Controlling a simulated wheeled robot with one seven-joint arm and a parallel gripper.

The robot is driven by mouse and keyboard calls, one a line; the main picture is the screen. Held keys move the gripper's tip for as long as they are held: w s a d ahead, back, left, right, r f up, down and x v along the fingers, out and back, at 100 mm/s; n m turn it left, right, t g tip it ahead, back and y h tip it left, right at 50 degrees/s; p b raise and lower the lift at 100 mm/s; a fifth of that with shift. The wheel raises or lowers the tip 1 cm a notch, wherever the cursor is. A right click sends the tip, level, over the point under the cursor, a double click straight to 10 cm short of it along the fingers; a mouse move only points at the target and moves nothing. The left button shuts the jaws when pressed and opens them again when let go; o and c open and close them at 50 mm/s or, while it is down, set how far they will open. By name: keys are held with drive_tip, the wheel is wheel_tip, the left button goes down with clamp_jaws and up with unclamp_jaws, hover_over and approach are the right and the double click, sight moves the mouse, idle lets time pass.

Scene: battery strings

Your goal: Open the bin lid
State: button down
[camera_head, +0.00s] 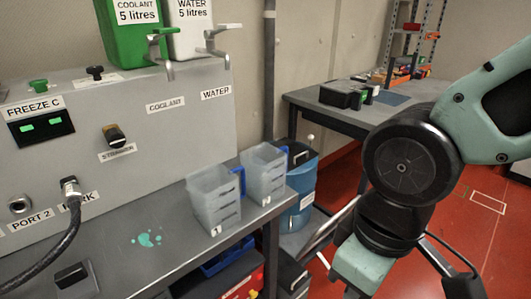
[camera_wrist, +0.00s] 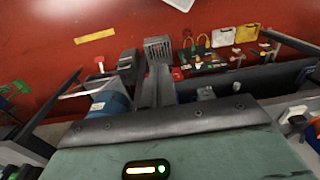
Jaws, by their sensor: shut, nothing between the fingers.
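The blue bin (camera_head: 304,180) stands on the floor past the right end of the grey bench, with a white label on its side. Its top is partly hidden by a clear jug and a dark part at the rim, so I cannot tell how its lid sits. A blue rounded body (camera_wrist: 110,106), which looks like the bin, shows in the wrist view left of my fingers. My gripper (camera_wrist: 156,84) is shut and empty, its dark fingers side by side. In the head view my arm hangs right of the bin; the fingertips cannot be made out clearly there.
Two clear jugs (camera_head: 214,200) stand on the bench's right end (camera_head: 170,262), close to the bin. A dark table (camera_head: 337,113) with a black case stands behind. A coolant machine (camera_head: 120,150) fills the left. Open red floor (camera_head: 470,225) lies to the right.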

drive_tip(key=w+f+m+y+b, duration=0.1)
drive_tip(key=w+f+m+b, duration=0.45)
drive_tip(key=f, duration=0.55)
drive_tip(key=w+f+m+b, duration=0.3)
drive_tip(key=w+f+b, duration=0.3)
drive_tip(key=f+b, duration=0.4)
drive_tip(key=m+t+y+b, duration=0.5)
drive_tip(key=m+t+b, duration=0.5)
drive_tip(key=m+b, duration=1.75)
approach(303, 283)
drive_tip(key=w+a+b, duration=0.1)
drive_tip(key=w, duration=0.1)
drive_tip(key=w+a+f+b, duration=0.1)
drive_tip(key=a, duration=0.1)
drive_tip(key=w+a+f+b, duration=0.1)
drive_tip(key=w+a+b, duration=0.1)
drive_tip(key=shift+w+a+f, duration=0.1)
drive_tip(key=shift+w+a, duration=0.05)
drive_tip(key=shift+w, duration=0.15)
